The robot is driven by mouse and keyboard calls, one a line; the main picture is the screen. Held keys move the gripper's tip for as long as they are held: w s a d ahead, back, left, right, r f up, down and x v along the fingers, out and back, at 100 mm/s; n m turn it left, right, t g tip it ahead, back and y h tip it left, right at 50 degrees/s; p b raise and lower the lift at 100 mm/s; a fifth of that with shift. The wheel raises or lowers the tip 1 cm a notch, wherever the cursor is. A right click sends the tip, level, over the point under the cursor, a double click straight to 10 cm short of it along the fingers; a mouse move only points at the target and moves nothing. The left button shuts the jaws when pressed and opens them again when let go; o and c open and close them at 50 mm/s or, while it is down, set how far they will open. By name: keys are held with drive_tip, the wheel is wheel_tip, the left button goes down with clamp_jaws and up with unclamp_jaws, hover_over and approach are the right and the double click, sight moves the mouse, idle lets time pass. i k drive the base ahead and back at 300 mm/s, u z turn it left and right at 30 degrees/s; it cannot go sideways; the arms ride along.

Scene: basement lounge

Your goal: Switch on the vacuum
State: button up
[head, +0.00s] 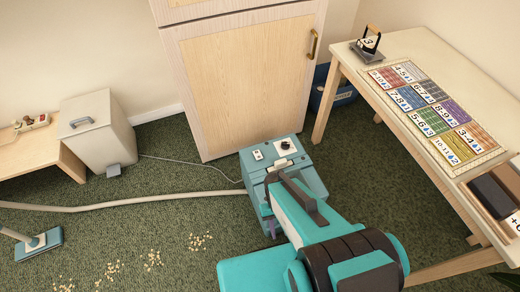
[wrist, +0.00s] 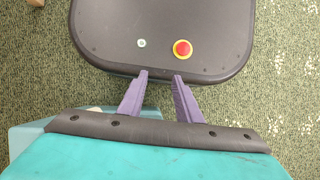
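The vacuum (head: 250,171) is a teal box on the carpet in front of the wooden cabinet. Its top carries a small white switch plate (head: 257,155) and a dark round knob on a white plate (head: 286,145). A pale hose (head: 130,200) runs left from it. My teal and black arm covers its right and front parts. A purple finger of my gripper (head: 270,228) shows low at the vacuum's near side, left of my arm. In the wrist view both purple fingers of my gripper (wrist: 160,76) are apart with nothing between them. Contact with the vacuum cannot be told.
The cabinet (head: 240,85) stands close behind the vacuum. A table (head: 400,45) with a card mat (head: 440,110) is on the right. A bin (head: 97,130) and low bench (head: 30,150) are left. The floor head (head: 40,243) and scattered crumbs (head: 153,260) lie on open carpet front left.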

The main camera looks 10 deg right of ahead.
sight(257, 154)
drive_tip(key=u, duration=0.45)
drive_tip(key=k, duration=1.35)
drive_tip(key=u, duration=0.45)
drive_tip(key=i, duration=1.15)
drive_tip(key=u, duration=0.8)
drive_tip(key=i, duration=0.3)
drive_tip(key=u, duration=0.2)
